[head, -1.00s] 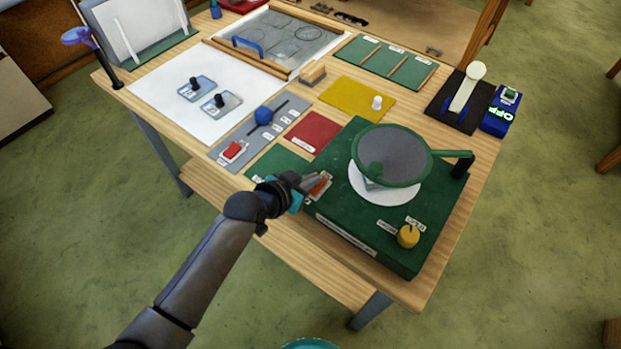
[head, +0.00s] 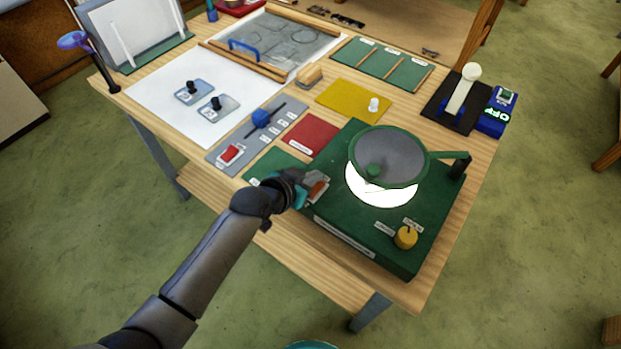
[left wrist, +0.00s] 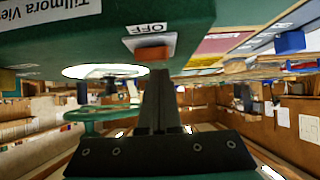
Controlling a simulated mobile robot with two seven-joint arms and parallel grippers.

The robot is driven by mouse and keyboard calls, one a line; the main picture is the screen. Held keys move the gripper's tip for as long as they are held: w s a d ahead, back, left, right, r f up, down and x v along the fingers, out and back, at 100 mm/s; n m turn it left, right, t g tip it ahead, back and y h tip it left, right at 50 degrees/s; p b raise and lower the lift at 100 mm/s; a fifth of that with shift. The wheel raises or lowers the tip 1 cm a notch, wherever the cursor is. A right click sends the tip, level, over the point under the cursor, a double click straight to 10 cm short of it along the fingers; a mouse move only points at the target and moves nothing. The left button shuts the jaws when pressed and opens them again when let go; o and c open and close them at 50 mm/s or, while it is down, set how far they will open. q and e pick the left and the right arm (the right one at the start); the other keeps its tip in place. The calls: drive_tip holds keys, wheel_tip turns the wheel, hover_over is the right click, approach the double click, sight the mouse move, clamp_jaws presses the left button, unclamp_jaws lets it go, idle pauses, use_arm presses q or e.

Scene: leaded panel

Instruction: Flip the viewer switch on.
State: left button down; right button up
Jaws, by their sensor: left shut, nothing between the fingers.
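The green viewer (head: 362,225) stands at the table's front right; its label starts "Tillmora View" in the left wrist view (left wrist: 50,12). Its round plate (head: 381,192) glows bright white under a grey disc in a green ring (head: 392,150). The orange-red viewer switch (head: 319,190) is on the viewer's left part. In the left wrist view the switch (left wrist: 151,52) sits beside an "OFF" label. My left gripper (head: 312,182) is shut and empty, with its fingertips right at the switch; I cannot tell whether they touch it. My right gripper is not in view.
A yellow knob (head: 405,237) is on the viewer's front right. A grey panel with a red switch (head: 230,154) and blue slider knob (head: 261,118) lies to the left. A blue box reading "OFF" (head: 496,116) stands at the right edge. The white sheet (head: 165,108) has bare room.

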use_arm(q)
drive_tip(key=shift+r, duration=0.1)
drive_tip(key=r+p, duration=0.4)
drive_tip(key=shift+w+d+r, duration=0.25)
drive_tip(key=shift+w+r, duration=0.05)
drive_tip(key=shift+w, duration=0.1)
drive_tip(key=s+a+r+p, duration=0.1)
drive_tip(key=s+a+r, duration=0.2)
drive_tip(key=r, duration=0.4)
drive_tip(key=shift+s+a+r, duration=0.15)
drive_tip(key=shift+s+r, duration=0.1)
drive_tip(key=shift+s, duration=0.55)
